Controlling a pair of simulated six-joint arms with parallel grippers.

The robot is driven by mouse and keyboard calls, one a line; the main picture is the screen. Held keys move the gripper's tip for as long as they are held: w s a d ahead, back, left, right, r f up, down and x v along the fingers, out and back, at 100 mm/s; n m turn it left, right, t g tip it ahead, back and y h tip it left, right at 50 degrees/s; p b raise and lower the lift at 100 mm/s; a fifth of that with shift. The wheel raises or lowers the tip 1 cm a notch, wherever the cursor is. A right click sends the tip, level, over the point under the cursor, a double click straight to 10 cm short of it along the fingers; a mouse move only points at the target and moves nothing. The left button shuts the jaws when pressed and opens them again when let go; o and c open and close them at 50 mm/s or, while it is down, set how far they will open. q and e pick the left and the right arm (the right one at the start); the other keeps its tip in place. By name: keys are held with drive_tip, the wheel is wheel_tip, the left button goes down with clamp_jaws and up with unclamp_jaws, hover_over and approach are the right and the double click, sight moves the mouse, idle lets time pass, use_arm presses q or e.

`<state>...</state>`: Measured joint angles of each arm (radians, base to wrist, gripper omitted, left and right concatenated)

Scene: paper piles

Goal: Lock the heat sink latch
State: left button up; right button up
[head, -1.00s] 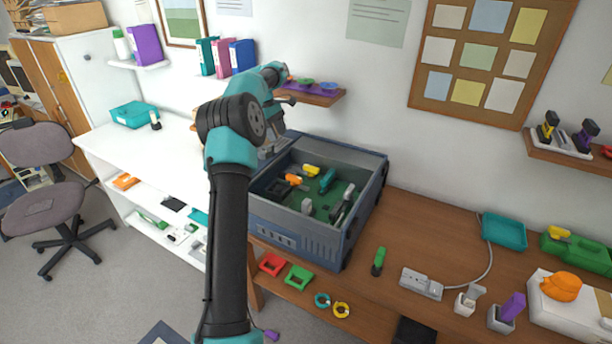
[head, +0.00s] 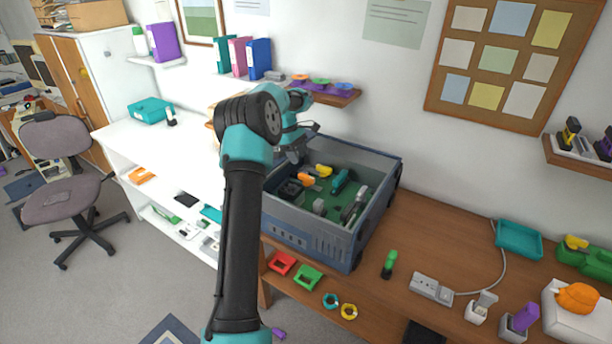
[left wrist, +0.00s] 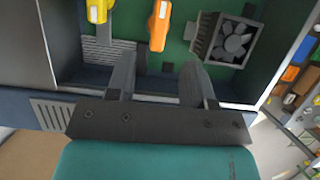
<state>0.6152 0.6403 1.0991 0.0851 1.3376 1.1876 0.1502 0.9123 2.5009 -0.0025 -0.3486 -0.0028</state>
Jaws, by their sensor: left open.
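The heat sink with its dark fan (left wrist: 232,42) is in the upper right of the left wrist view, inside the open case (head: 310,238). It is dark and partly hidden near the case's left side in the head view (head: 290,189). An orange lever-like piece (left wrist: 160,25) and a yellow piece (left wrist: 97,10) show beside it. I cannot tell which is the latch. My left gripper (head: 296,156) is over the case's back left part. In the left wrist view its fingers (left wrist: 157,78) are apart and empty, below the orange piece.
The case walls stand around the green board. A teal part (head: 342,182) and grey modules lie inside. A green-handled tool (head: 389,264), power strip (head: 431,289) and teal tray (head: 519,239) are on the brown desk. A shelf (head: 335,97) is behind the gripper.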

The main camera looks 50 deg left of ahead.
sight(307, 176)
use_arm(q)
drive_tip(key=x, duration=0.8)
drive_tip(key=shift+d+f, duration=0.1)
drive_tip(key=shift+f, duration=0.15)
clamp_jaws()
